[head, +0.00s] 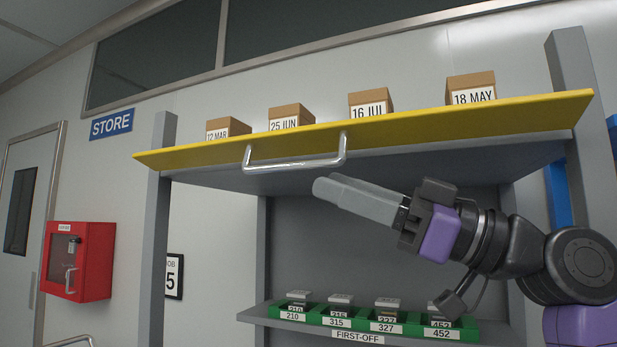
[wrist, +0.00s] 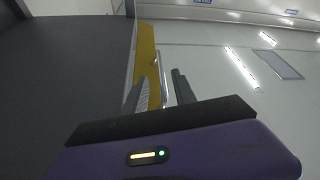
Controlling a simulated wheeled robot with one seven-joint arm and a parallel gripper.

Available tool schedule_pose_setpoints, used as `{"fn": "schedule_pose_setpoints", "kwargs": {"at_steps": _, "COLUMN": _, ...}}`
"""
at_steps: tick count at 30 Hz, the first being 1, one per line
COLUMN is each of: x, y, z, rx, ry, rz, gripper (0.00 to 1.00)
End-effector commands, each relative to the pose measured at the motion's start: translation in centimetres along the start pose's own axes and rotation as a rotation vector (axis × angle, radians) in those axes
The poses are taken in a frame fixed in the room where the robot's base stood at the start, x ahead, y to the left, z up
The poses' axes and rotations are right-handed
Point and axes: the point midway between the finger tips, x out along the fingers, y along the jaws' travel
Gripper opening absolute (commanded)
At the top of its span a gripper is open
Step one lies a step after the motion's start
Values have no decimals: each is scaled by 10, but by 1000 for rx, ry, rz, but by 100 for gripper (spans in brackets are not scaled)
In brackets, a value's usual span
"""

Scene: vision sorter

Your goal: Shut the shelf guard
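The shelf guard appears to be the long yellow panel (head: 400,134) across the top front of the grey shelf unit. It tilts slightly in the picture, higher at the right. A silver bar handle (head: 296,163) hangs from its lower edge. The yellow panel (wrist: 148,55) and handle (wrist: 162,78) also show in the wrist view, ahead of my fingers. My gripper (head: 322,188) is below and right of the handle in the head view, pointing left, apart from it there. In the wrist view my gripper (wrist: 160,90) has its two fingers spread, with nothing held.
Several brown dated boxes (head: 370,103) stand behind the yellow panel. Below, green bins (head: 355,320) with small items sit on a shelf marked FIRST-OFF. Grey posts (head: 156,230) stand at either side. A red wall box (head: 80,262) and a door (head: 25,220) are at the left.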

Motion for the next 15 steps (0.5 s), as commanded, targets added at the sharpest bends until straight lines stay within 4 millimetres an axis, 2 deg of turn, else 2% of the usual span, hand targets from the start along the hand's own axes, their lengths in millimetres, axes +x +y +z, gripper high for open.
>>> {"fn": "schedule_pose_setpoints", "kwargs": {"at_steps": 5, "x": 13, "y": -2, "z": -5, "rx": -5, "ry": -2, "rz": -13, "gripper": 32}}
{"fn": "schedule_pose_setpoints", "kwargs": {"at_steps": 15, "x": 63, "y": -2, "z": -5, "rx": -5, "ry": -2, "rz": -11, "gripper": 32}}
